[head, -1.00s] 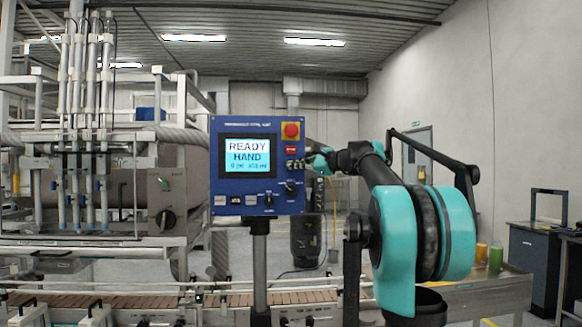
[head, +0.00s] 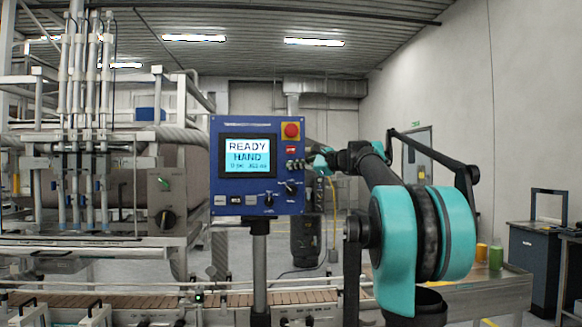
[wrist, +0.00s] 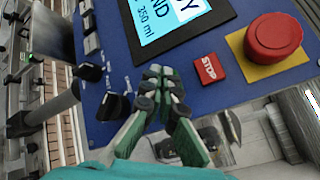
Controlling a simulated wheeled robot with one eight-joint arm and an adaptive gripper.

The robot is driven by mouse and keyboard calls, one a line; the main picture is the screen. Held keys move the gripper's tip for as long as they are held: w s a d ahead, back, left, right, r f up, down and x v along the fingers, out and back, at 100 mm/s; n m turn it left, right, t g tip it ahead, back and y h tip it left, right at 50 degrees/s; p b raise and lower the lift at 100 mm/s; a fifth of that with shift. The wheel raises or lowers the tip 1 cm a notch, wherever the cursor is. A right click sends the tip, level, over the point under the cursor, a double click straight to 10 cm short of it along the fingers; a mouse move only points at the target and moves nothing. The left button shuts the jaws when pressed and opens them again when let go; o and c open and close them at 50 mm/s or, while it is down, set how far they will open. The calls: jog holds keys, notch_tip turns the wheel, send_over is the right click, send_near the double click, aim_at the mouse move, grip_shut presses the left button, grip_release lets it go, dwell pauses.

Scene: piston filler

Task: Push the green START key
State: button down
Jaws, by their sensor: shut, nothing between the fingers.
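The blue control panel (head: 228,127) stands on a post, its screen (head: 248,156) reading READY HAND. My gripper (head: 296,164) reaches in from the right to the panel's right edge, just below the red STOP key. In the wrist view my gripper (wrist: 159,80) has its fingers together and empty, with the tips over the panel face beside the red STOP key (wrist: 208,68). No green START key shows in either view; the fingertips cover the panel area beside STOP. I cannot tell whether the tips touch the panel.
A red mushroom button (wrist: 274,38) on a yellow plate sits beyond STOP. Black selector knobs (wrist: 112,105) lie close to my fingers on the other side. A conveyor (head: 150,301) runs below the panel.

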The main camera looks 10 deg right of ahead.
dwell(0.4)
jog(key=shift+w, duration=0.4)
jog(key=shift+w, duration=0.4)
dwell(0.6)
dwell(0.4)
jog(key=shift+s, duration=0.8)
jog(key=s, duration=0.5)
jog(key=shift+a, duration=0.1)
dwell(0.6)
